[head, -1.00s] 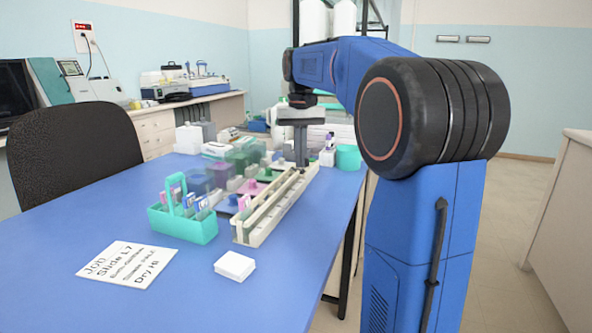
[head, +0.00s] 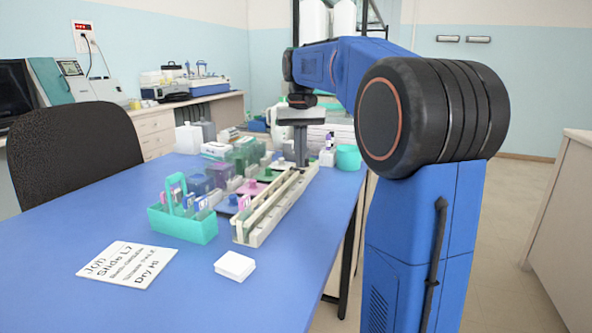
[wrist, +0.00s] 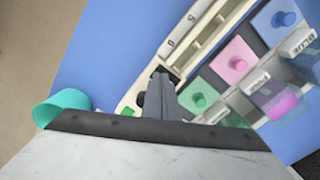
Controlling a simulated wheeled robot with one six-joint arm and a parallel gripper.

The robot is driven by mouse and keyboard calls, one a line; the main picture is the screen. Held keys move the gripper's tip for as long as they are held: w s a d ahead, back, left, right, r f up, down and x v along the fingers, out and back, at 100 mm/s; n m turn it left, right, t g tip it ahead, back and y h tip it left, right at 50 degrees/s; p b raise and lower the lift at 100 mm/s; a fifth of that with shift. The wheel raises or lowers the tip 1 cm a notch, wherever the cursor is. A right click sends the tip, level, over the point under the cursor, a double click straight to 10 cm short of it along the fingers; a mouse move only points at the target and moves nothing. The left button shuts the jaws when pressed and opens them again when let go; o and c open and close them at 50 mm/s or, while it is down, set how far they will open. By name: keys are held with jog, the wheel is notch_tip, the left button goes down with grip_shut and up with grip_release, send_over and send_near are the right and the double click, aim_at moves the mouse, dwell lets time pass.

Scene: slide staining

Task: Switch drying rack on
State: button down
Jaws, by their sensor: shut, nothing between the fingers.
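The drying rack (head: 272,208) is a long cream rail frame on the blue table, running away from me along the right of the staining things. In the wrist view its slotted rails and printed numbers (wrist: 208,35) show. My gripper (head: 301,163) points down at the rack's far end. In the wrist view my gripper (wrist: 160,74) is shut and empty, with its tips over the rack's end. A small dark part (wrist: 141,99) and a green patch (wrist: 127,112) show beside the fingers. The fingers hide part of that end, and I cannot tell whether they touch it.
Coloured lidded blocks, pink (wrist: 235,62), green (wrist: 200,97) and blue (wrist: 278,18), stand close beside the rack. A teal cup (head: 348,157) is near its far end. A teal slide carrier (head: 185,225), a job card (head: 126,263) and a white block (head: 235,265) are nearer.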

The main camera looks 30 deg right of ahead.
notch_tip(320, 180, up, 6)
dwell(0.9)
jog(key=shift+r, duration=0.1)
